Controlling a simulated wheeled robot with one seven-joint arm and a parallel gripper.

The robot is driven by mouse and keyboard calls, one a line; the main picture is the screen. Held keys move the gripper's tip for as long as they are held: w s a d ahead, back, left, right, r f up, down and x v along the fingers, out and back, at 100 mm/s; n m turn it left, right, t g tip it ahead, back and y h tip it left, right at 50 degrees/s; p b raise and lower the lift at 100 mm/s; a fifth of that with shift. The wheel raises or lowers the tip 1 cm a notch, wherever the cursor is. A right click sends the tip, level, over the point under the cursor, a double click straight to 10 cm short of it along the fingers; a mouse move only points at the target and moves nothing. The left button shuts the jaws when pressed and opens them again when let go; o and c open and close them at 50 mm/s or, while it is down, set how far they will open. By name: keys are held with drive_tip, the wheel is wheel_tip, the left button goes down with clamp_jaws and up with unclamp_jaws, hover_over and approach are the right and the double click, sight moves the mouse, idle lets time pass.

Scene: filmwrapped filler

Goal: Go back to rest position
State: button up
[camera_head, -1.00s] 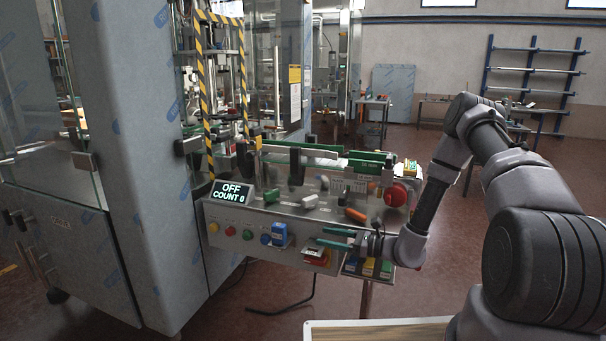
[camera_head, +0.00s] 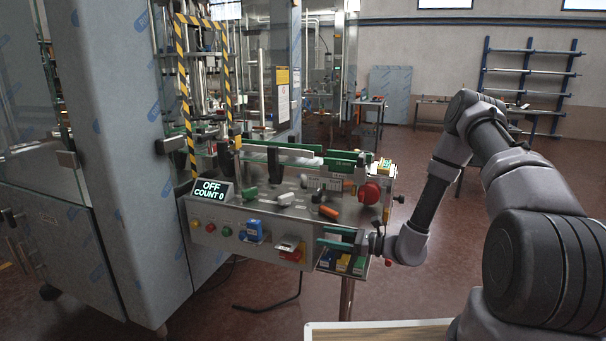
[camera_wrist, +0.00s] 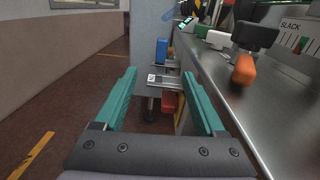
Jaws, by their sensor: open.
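My gripper (camera_head: 338,238) is open, with its two green fingers spread apart. In the head view it is at the front right of the machine's control shelf (camera_head: 262,215), its fingers pointing left. In the wrist view my gripper (camera_wrist: 165,95) has nothing between its fingertips. A blue box (camera_wrist: 162,51) and a red part (camera_wrist: 169,102) on the shelf's front show beyond the fingers. The machine's display (camera_head: 212,190) reads OFF, COUNT 0.
The steel shelf edge (camera_wrist: 235,120) runs close on the right in the wrist view. An orange-tipped handle (camera_wrist: 244,69) juts over it. A wooden board edge (camera_head: 380,326) lies below my arm.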

drive_tip(key=s+d+r+n+g+h, duration=0.2)
drive_tip(key=s+r+n+g+h, duration=0.15)
drive_tip(key=r+n, duration=0.45)
drive_tip(key=s+d+r+n+g+h, duration=0.15)
drive_tip(key=s+r+n+g, duration=0.3)
drive_tip(key=r, duration=0.85)
drive_tip(key=s+d+r+n+t+h, duration=0.2)
drive_tip(key=s+d+r+t+h, duration=0.2)
drive_tip(key=r, duration=0.5)
drive_tip(key=s+d+r+n+t+h, duration=0.2)
drive_tip(key=s+d+r+t+h, duration=0.3)
drive_tip(key=s+d+r, duration=0.4)
drive_tip(key=shift+s+d+r+n+h, duration=0.35)
drive_tip(key=shift+s+r+h, duration=0.25)
drive_tip(key=shift+s, duration=0.55)
